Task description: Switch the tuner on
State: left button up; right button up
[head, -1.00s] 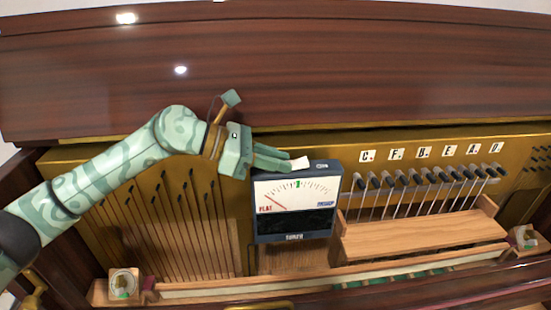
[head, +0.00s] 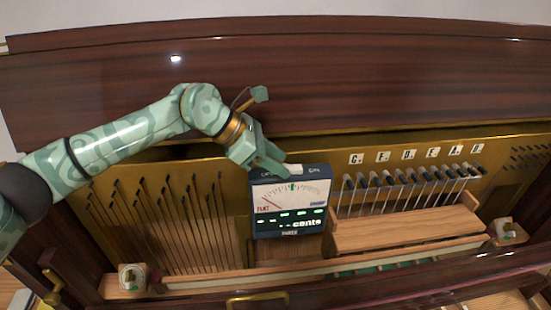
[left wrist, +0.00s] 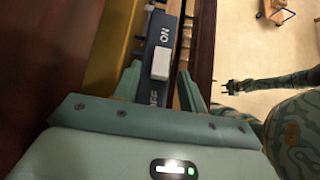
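The tuner (head: 292,233) is a dark blue box with a needle dial marked FLAT at its left. Its lower display (head: 290,219) is lit, with green marks and the word "cents". The white switch (head: 293,169) is on its top; in the left wrist view the switch (left wrist: 161,64) sits between the ON label and a partly hidden OFF label. My left gripper (head: 275,170) is at the tuner's top left. In the left wrist view its fingers (left wrist: 160,76) are apart, one on each side of the switch. The right gripper (left wrist: 232,87) looks small and dark there; its opening is unclear.
A row of black-tipped levers (head: 410,182) with letter cards stands right of the tuner, above a wooden ledge (head: 400,230). Thin rods (head: 165,230) stand to the left. The dark wooden piano panel (head: 300,75) rises behind.

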pick_arm(q)
jog(key=v, duration=1.6)
jog(key=shift+b, duration=0.3)
jog(key=shift+a+r, duration=0.1)
jog(key=shift+r, duration=0.1)
